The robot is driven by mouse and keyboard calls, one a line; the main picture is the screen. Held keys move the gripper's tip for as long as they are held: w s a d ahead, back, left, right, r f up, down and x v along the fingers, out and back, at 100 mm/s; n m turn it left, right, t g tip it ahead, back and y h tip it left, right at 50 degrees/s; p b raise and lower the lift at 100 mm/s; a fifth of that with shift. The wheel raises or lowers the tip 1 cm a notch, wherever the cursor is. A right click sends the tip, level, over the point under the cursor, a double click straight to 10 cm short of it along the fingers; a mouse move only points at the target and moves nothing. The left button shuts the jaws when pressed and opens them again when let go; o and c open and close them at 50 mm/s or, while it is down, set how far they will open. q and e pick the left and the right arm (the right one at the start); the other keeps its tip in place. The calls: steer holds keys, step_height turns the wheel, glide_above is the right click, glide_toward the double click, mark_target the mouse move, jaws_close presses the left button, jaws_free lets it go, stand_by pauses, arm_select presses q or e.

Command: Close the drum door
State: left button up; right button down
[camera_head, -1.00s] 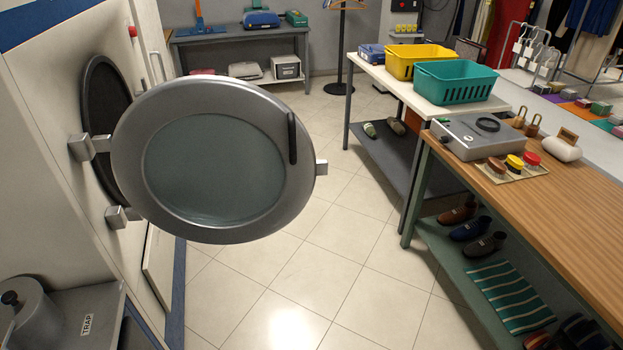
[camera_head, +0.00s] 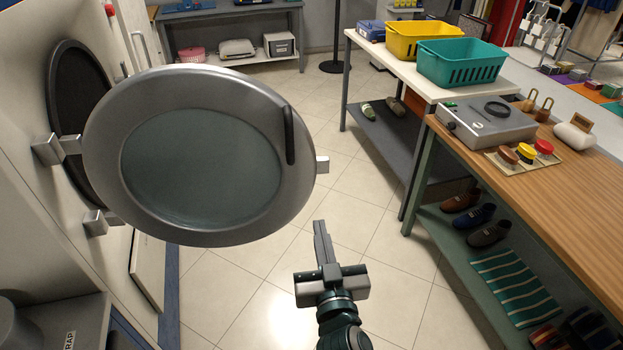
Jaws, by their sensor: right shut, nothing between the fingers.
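The drum door (camera_head: 200,168), a round grey metal ring with a dark glass pane, stands wide open on its hinges at the left. A dark vertical handle (camera_head: 290,135) is on its right side, and a small latch block (camera_head: 322,165) sticks out from its right edge. The dark drum opening (camera_head: 75,115) shows partly behind the door in the machine's front. My right gripper (camera_head: 321,228) is shut and empty, below and right of the door, apart from it. My left gripper is not in view.
A wooden counter (camera_head: 560,210) with a grey device (camera_head: 487,120) stands at the right. Behind it, a white table (camera_head: 410,75) holds yellow and teal baskets. A grey surface (camera_head: 80,320) is at the lower left. Tiled floor (camera_head: 350,200) between is clear.

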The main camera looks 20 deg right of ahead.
steer(key=shift+s+d+r, duration=0.1)
steer(key=shift+r, duration=0.4)
steer(key=p, duration=0.5)
glide_toward(311, 175)
steer(key=w, duration=0.5)
steer(key=shift+d+r, duration=0.1)
steer(key=shift+d, duration=0.15)
steer(key=shift+w+d+p, duration=0.1)
steer(key=shift+w+p, duration=0.25)
steer(key=shift+w, duration=0.35)
steer(key=shift+w, duration=0.1)
